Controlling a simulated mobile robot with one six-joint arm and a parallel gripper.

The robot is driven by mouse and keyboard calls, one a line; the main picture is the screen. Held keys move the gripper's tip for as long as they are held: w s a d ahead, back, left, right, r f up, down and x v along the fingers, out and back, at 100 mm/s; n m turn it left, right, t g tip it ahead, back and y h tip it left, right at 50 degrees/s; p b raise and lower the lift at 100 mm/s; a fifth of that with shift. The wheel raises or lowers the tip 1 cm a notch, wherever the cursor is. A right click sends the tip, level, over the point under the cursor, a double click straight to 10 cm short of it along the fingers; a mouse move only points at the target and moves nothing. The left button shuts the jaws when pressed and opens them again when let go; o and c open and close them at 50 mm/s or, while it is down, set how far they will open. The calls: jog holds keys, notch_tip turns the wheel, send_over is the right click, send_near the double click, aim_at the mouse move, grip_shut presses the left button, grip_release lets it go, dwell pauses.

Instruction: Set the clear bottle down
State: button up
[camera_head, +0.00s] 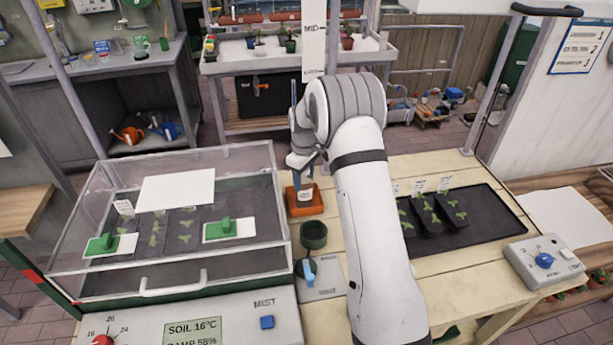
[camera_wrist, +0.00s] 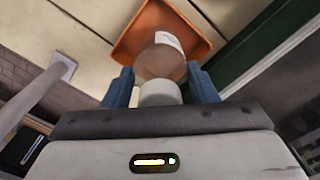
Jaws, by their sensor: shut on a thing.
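My gripper (camera_head: 302,172) is over the orange tray (camera_head: 312,209) on the wooden table, with its fingers pointing down. It is shut on the clear bottle (camera_head: 305,192), which shows a white label low between the fingers. In the wrist view the bottle (camera_wrist: 162,62) has a white cap end nearest me and sits between the two blue fingers of my gripper (camera_wrist: 161,90). The orange tray (camera_wrist: 133,38) lies beyond the bottle. The bottle is over or in the tray; I cannot tell whether its base touches it.
A clear-lidded propagator (camera_head: 165,282) stands left of the tray. A dark green pot (camera_head: 313,235) stands just in front, with a blue-handled device (camera_head: 307,270) nearer. A black seedling tray (camera_head: 480,227) and a control box (camera_head: 540,262) are to the right. Bare table shows between them.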

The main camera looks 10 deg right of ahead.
jog(key=shift+f, duration=0.1)
jog(key=shift+f, duration=0.15)
jog(key=o, duration=1.2)
